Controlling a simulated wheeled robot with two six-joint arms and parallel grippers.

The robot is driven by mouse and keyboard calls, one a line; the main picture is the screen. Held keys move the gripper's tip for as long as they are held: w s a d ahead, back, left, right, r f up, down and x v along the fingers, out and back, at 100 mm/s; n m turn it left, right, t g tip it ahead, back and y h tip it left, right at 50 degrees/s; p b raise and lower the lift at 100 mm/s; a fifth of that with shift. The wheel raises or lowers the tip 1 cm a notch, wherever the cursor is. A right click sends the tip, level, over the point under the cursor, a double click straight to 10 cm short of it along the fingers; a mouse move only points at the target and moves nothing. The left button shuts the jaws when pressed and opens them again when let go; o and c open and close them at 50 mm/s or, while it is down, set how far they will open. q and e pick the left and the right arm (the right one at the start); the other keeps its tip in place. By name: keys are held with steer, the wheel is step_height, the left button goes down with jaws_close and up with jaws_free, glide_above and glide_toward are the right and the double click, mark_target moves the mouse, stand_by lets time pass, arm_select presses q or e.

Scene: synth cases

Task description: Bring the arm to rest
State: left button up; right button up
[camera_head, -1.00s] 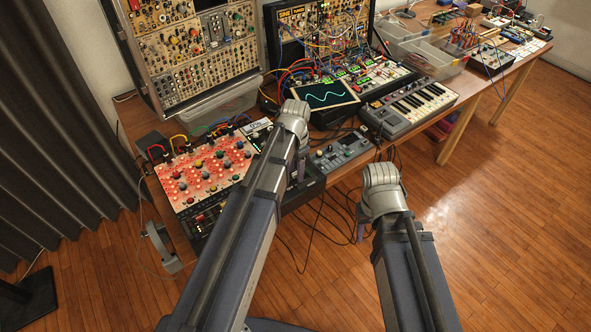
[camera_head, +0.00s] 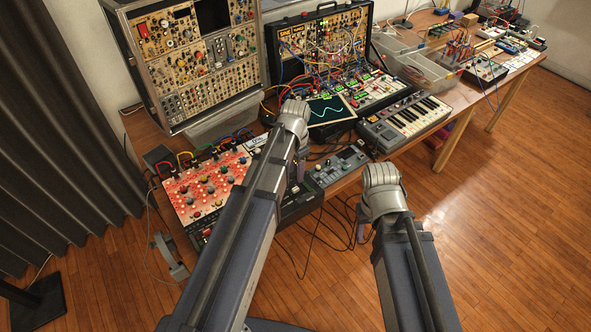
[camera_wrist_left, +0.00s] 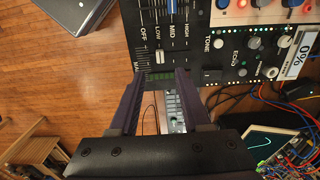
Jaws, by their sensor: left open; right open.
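My left gripper (camera_head: 298,168) hangs below its grey wrist over the bench's front edge, mostly hidden behind my arm in the head view. In the left wrist view (camera_wrist_left: 157,82) its two dark fingers are apart, with nothing held between them. Below them is a dark panel with sliders (camera_wrist_left: 170,25); I cannot tell the gap to it. My right gripper (camera_head: 362,222) points down in front of the bench, over the floor and loose black cables. It is largely hidden by its wrist, and no held thing shows.
A red-lit mixer (camera_head: 208,187), a small grey device (camera_head: 337,166), a waveform screen (camera_head: 328,108) and a keyboard (camera_head: 405,121) crowd the bench. Tall synth cases (camera_head: 190,50) stand behind. Black cables (camera_head: 310,245) hang at the front edge. The wooden floor (camera_head: 500,230) at right is clear.

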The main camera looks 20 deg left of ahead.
stand_by(0.3)
arm_select(q)
steer(key=s+d+n+y, duration=0.1)
steer(key=s+d+n, duration=0.2)
steer(key=s+d, duration=0.9)
steer(key=s, duration=0.3)
steer(key=shift+s+d+n, duration=0.25)
steer(key=shift+d+n, duration=0.15)
